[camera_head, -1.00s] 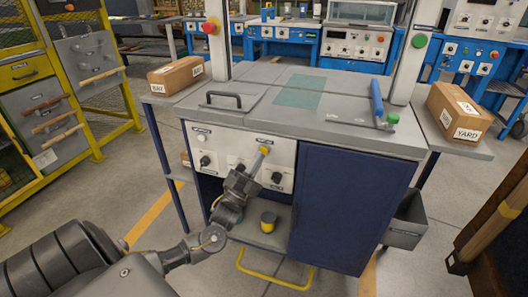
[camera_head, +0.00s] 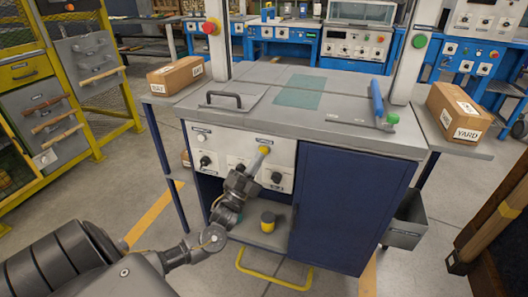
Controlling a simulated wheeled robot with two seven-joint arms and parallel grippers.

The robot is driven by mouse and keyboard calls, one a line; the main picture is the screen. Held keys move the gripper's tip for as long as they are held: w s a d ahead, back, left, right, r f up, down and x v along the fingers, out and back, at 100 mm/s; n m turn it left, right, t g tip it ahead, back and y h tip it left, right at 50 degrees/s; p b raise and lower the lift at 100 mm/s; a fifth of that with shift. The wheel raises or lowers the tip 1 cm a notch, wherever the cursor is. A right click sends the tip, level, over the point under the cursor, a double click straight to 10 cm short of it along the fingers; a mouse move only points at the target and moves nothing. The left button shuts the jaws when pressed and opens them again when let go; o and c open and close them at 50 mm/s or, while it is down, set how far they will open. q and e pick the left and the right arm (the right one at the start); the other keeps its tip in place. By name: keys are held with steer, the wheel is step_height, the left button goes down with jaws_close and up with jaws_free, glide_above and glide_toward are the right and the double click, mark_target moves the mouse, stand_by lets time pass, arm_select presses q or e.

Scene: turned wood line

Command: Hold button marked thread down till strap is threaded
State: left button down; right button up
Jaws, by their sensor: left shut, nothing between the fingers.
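The strapping machine (camera_head: 350,143) stands in the middle with a pale control panel (camera_head: 226,145) on its front left. A yellow button (camera_head: 264,150) sits at the upper right of that panel. My left gripper (camera_head: 259,158) is shut and empty, with its fingertips at the yellow button; they appear to touch it, and partly cover it. The label above the button is too small to read. No strap can be made out. My right gripper is not in view.
Dark knobs (camera_head: 276,178) sit on the panel near my gripper. A yellow-topped spool-like object (camera_head: 268,218) stands on the shelf below. Cardboard boxes (camera_head: 176,75) (camera_head: 459,111) flank the machine. A yellow bar (camera_head: 270,276) projects low in front.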

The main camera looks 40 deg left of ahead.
arm_select(q)
steer(key=shift+w, duration=0.15)
steer(key=shift+w+a, duration=0.1)
steer(key=shift+w, duration=0.15)
steer(key=shift+w+a, duration=0.15)
steer(key=shift+w, duration=0.2)
stand_by(0.6)
steer(key=shift+s, duration=0.1)
stand_by(1.1)
steer(key=shift+s+d+p, duration=0.25)
steer(key=shift+s+p, duration=0.2)
steer(key=shift+s, duration=0.2)
steer(key=s+p, duration=0.1)
steer(key=s+d+p, duration=0.1)
steer(key=s, duration=0.2)
steer(key=shift+s+d+p, duration=0.35)
steer(key=shift+s+p, duration=0.05)
